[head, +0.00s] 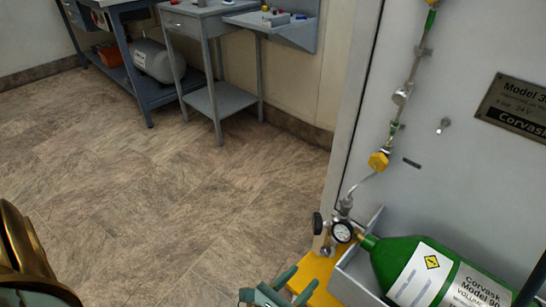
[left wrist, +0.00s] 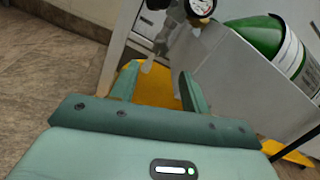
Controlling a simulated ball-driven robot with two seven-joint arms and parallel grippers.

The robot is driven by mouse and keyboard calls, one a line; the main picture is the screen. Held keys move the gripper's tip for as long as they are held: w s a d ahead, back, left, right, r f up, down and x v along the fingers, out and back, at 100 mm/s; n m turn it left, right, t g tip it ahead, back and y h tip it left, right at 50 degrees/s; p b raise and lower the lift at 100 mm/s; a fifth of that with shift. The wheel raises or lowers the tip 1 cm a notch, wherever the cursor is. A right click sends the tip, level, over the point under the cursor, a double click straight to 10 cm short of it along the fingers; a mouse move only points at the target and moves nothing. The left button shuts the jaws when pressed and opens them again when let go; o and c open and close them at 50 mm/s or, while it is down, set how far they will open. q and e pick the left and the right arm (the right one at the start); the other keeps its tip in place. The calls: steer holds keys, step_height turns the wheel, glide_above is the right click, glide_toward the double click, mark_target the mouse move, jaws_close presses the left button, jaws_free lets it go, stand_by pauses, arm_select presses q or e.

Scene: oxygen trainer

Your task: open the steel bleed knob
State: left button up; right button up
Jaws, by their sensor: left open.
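A small steel fitting (head: 326,250) that looks like the bleed knob sits below the pressure gauge (head: 343,232), at the neck of the green cylinder (head: 408,262). In the left wrist view, steel parts (left wrist: 163,42) show beside the gauge (left wrist: 201,6), just beyond my fingertips; which of them is the knob I cannot tell for sure. My left gripper (head: 299,282) is open and empty, in front of and below the fitting, over the yellow base. Its two fingers also show in the left wrist view (left wrist: 158,80), apart from the steel parts. My right gripper is not in view.
A black knob (head: 317,223) stands left of the gauge. A grey tray (head: 352,282) holds the cylinder against the grey panel (head: 455,70). A yellow-handled valve (head: 379,161) is on the pipe above. Blue-grey benches stand at the back; the floor (head: 170,190) between is clear.

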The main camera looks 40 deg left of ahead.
arm_select(q)
steer(key=s+p, duration=0.1)
steer(key=s, duration=0.6)
steer(key=shift+s+a+p, duration=0.15)
steer(key=shift+s+p, duration=0.15)
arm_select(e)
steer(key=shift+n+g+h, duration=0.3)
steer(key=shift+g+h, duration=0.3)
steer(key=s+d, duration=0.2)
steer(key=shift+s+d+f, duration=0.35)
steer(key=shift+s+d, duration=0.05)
